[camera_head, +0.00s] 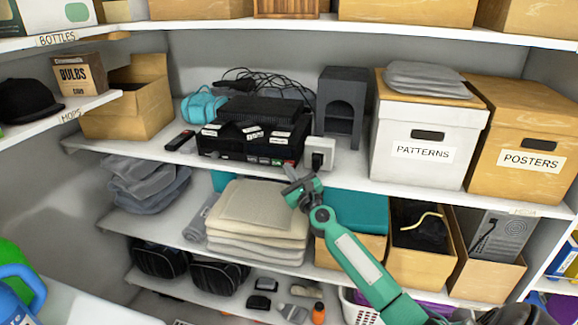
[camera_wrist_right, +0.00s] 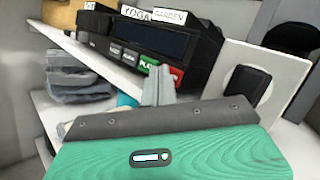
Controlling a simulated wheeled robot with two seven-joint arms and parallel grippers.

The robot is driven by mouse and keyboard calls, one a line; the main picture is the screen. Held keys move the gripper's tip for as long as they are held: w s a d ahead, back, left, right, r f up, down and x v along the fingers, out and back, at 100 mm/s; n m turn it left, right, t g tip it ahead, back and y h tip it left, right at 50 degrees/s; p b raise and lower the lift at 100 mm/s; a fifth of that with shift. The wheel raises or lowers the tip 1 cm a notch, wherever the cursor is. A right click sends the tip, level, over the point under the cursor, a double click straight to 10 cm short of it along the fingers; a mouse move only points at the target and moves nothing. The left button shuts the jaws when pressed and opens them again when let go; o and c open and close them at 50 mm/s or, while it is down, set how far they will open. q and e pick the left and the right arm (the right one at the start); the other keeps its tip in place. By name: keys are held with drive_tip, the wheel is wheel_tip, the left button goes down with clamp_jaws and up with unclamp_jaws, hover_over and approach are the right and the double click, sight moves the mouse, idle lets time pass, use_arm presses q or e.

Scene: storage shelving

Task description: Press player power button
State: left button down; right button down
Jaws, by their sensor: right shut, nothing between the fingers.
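The black player (camera_head: 236,146) sits on the middle shelf with labelled cases on top. In the right wrist view the player (camera_wrist_right: 150,40) shows a dark display and a row of buttons along its lower front. A green button (camera_wrist_right: 148,65) marked PLAY and a red button (camera_wrist_right: 176,76) are at its right end; the red one's lettering is too small to read surely. My right gripper (camera_head: 298,184) is shut and empty, in front of and below the player's right end. In the wrist view its fingertips (camera_wrist_right: 158,82) appear just below these buttons; I see no clear contact. My left gripper is out of view.
A white socket box (camera_head: 319,153) with a dark plug stands right of the player. A remote (camera_head: 180,140) lies to its left. Folded beige cloths (camera_head: 262,207) are on the shelf below. The PATTERNS box (camera_head: 424,150) stands further right. The shelf edge (camera_head: 345,180) runs in front.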

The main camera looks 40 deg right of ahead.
idle(0.5)
drive_tip(key=shift+s+a+p, duration=0.45)
drive_tip(key=shift+s+a, duration=0.05)
drive_tip(key=shift+a, duration=0.05)
drive_tip(key=shift+a, duration=0.1)
drive_tip(key=s+a+p, duration=0.2)
drive_tip(key=s+a, duration=0.1)
drive_tip(key=shift+s+a, duration=0.1)
drive_tip(key=shift+a, duration=0.2)
idle(0.7)
